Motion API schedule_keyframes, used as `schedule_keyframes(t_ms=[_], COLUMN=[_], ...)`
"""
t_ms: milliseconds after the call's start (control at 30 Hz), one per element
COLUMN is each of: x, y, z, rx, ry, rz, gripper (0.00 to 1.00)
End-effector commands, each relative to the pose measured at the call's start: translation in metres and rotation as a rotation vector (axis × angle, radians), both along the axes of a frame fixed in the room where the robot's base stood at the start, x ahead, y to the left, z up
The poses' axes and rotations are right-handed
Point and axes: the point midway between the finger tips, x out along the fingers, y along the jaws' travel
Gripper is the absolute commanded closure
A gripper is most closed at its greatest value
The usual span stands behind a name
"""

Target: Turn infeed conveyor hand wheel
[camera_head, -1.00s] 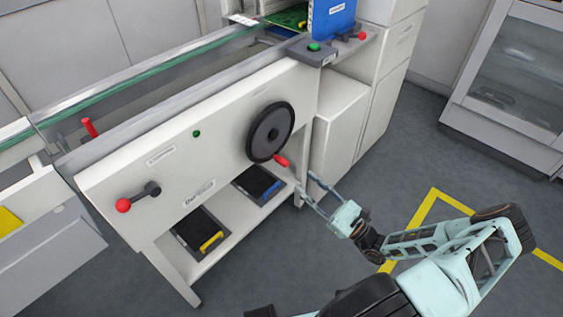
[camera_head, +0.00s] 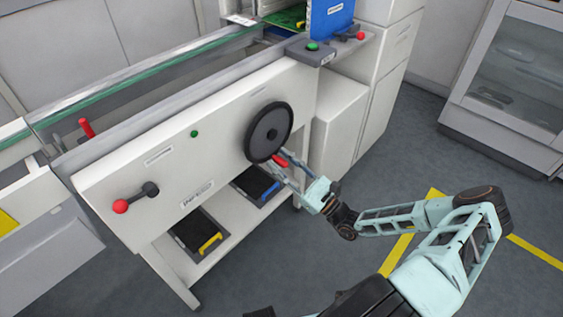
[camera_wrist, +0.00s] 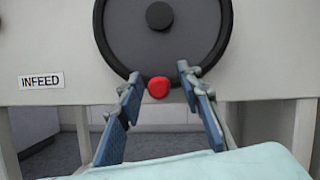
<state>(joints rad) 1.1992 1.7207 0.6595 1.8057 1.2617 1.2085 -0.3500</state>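The infeed hand wheel (camera_head: 269,132) is a dark disc with a thick rim on the white front panel of the conveyor. It fills the upper middle of the wrist view (camera_wrist: 161,35). Its red handle (camera_head: 281,160) sits at the bottom of the rim and shows end-on as a red knob in the wrist view (camera_wrist: 158,87). My gripper (camera_head: 283,164) is at the handle, coming from the lower right. In the wrist view my gripper (camera_wrist: 158,84) is open, with one finger on each side of the red handle and a gap on both sides.
A red-knobbed lever (camera_head: 121,206) sticks out at the panel's left. Shelves with dark bins (camera_head: 200,231) are below the panel. A control box with a green button (camera_head: 313,46) is above right. Grey floor (camera_head: 330,262) lies open in front.

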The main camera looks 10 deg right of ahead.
Motion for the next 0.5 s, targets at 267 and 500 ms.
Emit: schedule_keyframes(t_ms=[267, 500], x=[-0.0002, -0.0003], y=[-0.0001, -0.0001], z=[-0.0002, -0.0004], rx=[0.0, 0.0], ry=[0.0, 0.0], rz=[0.0, 0.0], gripper=[0.93, 1.0])
